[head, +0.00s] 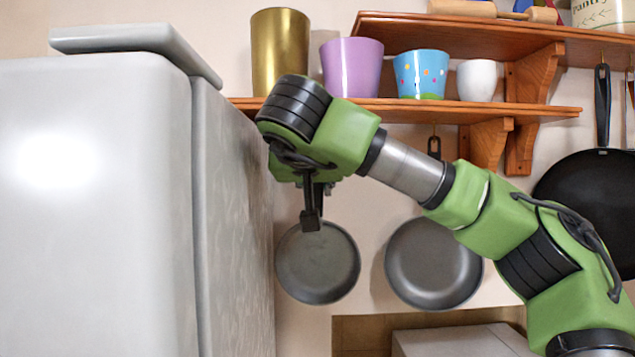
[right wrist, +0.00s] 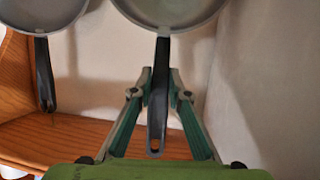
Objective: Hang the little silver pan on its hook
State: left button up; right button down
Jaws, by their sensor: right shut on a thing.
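The little silver pan (head: 317,265) is upright with its round face toward me, below the lower shelf and beside the fridge. My right gripper (head: 312,208) points down over its handle. In the right wrist view, the picture is turned over: the pan (right wrist: 168,10) is at the top, and its dark handle (right wrist: 157,125) runs down between the fingers of my right gripper (right wrist: 159,82), which is shut on it. The looped handle end sticks out past the fingers, near the shelf. My arm hides the hook, so I cannot tell whether the handle touches it. My left gripper is out of view.
A second silver pan (head: 433,265) hangs to the right, partly behind my arm. A black pan (head: 590,190) hangs farther right. Cups stand on the lower wooden shelf (head: 545,112), close above my wrist. The white fridge (head: 90,210) is close on the left.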

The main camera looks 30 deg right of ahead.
jog(key=shift+w+d+r, duration=0.15)
jog(key=shift+w+d, duration=0.35)
jog(key=shift+w, duration=0.25)
jog(key=shift+w+d+r, duration=0.1)
jog(key=shift+w+d, duration=0.35)
jog(key=shift+w, duration=0.3)
jog(key=shift+x, duration=1.35)
jog(key=c, duration=0.7)
grip_release()
jog(key=shift+f, duration=0.1)
jog(key=shift+s+a, duration=0.1)
jog(key=v, duration=1)
jog(key=shift+f, duration=0.1)
